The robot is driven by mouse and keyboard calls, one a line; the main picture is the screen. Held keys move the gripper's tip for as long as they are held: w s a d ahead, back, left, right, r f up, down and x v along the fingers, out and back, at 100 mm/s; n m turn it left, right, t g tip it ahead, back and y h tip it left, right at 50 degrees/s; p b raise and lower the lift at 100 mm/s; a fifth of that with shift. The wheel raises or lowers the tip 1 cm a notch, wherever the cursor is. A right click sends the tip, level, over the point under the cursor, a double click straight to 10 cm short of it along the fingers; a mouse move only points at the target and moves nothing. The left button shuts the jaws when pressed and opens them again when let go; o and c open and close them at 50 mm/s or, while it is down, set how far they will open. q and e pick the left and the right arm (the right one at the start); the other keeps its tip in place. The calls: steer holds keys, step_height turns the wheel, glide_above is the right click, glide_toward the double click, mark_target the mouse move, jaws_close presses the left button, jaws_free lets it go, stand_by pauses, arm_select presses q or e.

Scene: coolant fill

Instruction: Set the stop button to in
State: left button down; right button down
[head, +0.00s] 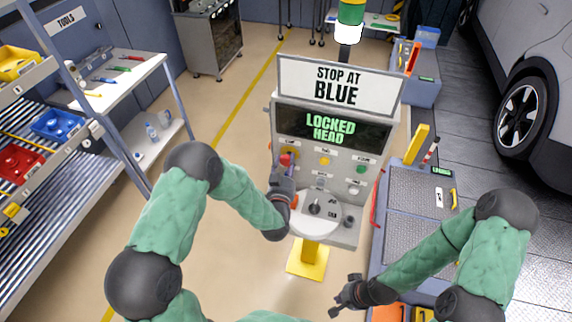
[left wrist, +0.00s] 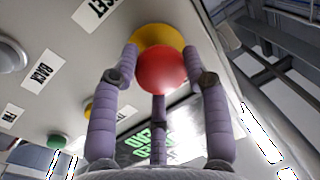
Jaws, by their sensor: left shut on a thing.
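The stop button (left wrist: 162,73) is a round red head on a yellow base (left wrist: 158,36) on the grey panel. It shows small in the head view (head: 286,159), at the panel's upper left, partly hidden by my gripper. My left gripper (head: 286,168) is at the panel, with its fingers closed around the red head in the left wrist view (left wrist: 160,82). Whether the button is in or out, I cannot tell. My right gripper (head: 344,297) is apart from the panel, low in the head view, with its fingers spread and nothing between them.
A grey cart (head: 410,235) stands right; shelves (head: 60,190) stand left.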

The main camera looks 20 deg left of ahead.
arm_select(q)
steer(key=shift+w+f+b, duration=0.1)
steer(key=shift+w+b, duration=0.6)
steer(key=shift+b, duration=0.05)
steer(key=shift+s, duration=0.1)
steer(key=c, duration=0.8)
jaws_free()
steer(key=shift+o, duration=1)
steer(key=shift+w, duration=0.25)
steer(key=shift+s, duration=0.1)
steer(key=s+d, duration=0.1)
steer(key=s, duration=1)
steer(key=shift+s+d, duration=0.3)
steer(key=shift+s, duration=0.1)
